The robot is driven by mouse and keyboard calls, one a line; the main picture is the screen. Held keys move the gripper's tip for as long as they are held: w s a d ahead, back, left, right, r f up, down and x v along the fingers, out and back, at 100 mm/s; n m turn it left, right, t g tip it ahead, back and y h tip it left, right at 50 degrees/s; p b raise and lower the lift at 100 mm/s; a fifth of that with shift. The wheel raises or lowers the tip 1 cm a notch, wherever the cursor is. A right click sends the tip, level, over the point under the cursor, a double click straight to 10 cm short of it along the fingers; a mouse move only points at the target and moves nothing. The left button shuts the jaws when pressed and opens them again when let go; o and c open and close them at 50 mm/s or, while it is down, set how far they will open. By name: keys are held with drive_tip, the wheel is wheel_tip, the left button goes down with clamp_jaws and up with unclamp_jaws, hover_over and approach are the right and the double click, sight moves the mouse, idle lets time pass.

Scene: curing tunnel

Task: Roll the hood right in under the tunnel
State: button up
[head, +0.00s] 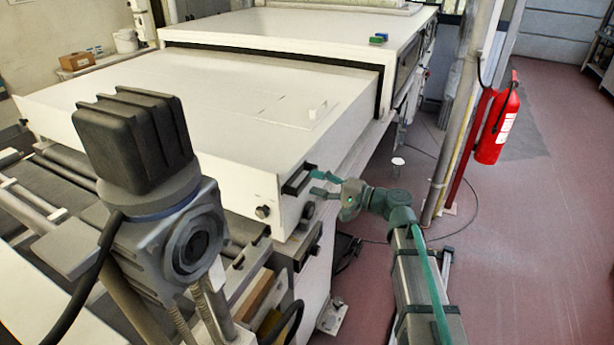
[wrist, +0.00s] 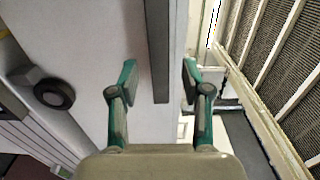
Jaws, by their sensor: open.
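The white hood (head: 220,95) sits partly out from under the tunnel (head: 320,27), its near end over the roller bed. A dark handle (head: 296,180) is on the hood's near right corner. My gripper (head: 322,183) is open beside that handle, with teal fingers pointing at it. In the wrist view, the dark handle bar (wrist: 158,50) runs between the two spread fingers of my gripper (wrist: 159,78), with a gap on each side. Neither finger appears to touch it. A round dark knob (wrist: 54,93) is left of the fingers.
Rollers (head: 65,195) lie under and before the hood at the left. A red fire extinguisher (head: 497,125) hangs by a post (head: 452,120) on the right. A cable (head: 440,160) lies on the floor. The floor (head: 545,230) at the right is clear.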

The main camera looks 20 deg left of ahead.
sight(308, 181)
drive_tip(key=shift+w+a+p, duration=0.15)
drive_tip(key=shift+a+p, duration=0.15)
drive_tip(key=shift+a, duration=0.65)
drive_tip(key=shift+w+a+p, duration=0.1)
drive_tip(key=shift+a+p, duration=0.15)
drive_tip(key=shift+a, duration=0.7)
drive_tip(key=shift+c, duration=0.2)
clamp_jaws()
